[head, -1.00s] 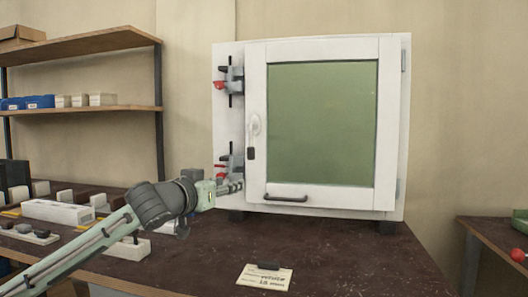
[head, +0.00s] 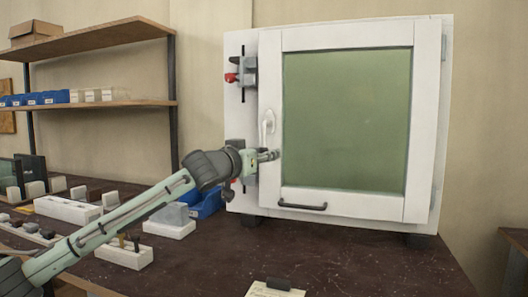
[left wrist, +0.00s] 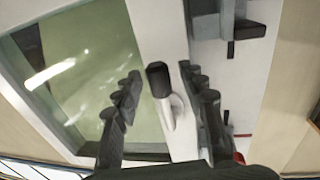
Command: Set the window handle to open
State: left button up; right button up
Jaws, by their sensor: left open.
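The window handle (head: 268,120) is white with a dark grip and sits on the left side of the white window frame (head: 345,38). It hangs down; its lower part is hidden behind my left gripper (head: 275,155) in the head view. In the left wrist view the dark grip of the handle (left wrist: 158,80) lies between the two open fingers of my left gripper (left wrist: 160,74), with a gap on each side. I cannot tell whether either finger touches it. My right gripper is not in view.
A red-tipped clamp (head: 240,78) is on the panel left of the window; another is partly hidden behind my arm. A dark bar pull (head: 302,207) is on the lower frame. White blocks (head: 68,209) and a blue bin (head: 207,202) stand left. The bench front is mostly clear.

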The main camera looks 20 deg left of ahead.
pick_arm(q)
jog(key=shift+w, duration=0.15)
jog(key=shift+c, duration=0.6)
grip_shut()
jog(key=shift+d, duration=0.1)
